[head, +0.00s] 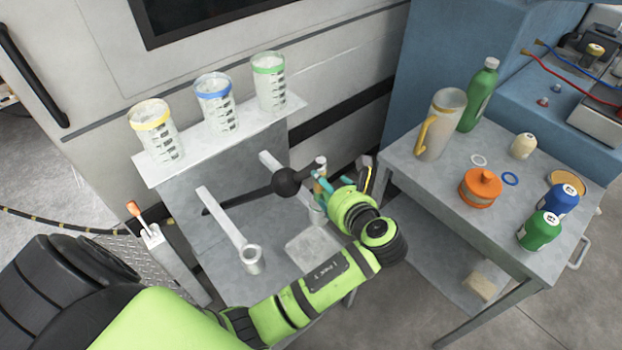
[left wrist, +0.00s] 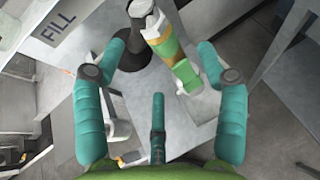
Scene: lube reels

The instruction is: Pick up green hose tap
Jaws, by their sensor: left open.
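The green hose tap (left wrist: 168,50), a pale cylinder with green and brass-coloured bands, shows in the left wrist view beyond my fingers. It appears between the two outer fingertips, towards the right one; contact cannot be told. In the head view its area is largely hidden by my left gripper (head: 325,188). That gripper has teal fingers and is spread open, also in the left wrist view (left wrist: 160,70). A black cone-shaped piece (left wrist: 128,50) stands just left of the tap; in the head view it shows as a black ball (head: 286,181). My right gripper is not in view.
A grey stand holds a shelf (head: 285,113) with yellow-, blue- and green-rimmed containers behind the gripper. A bracket arm (head: 222,217) with a ring juts out at left. A side table (head: 450,185) at right carries a jug, bottles and an orange pot.

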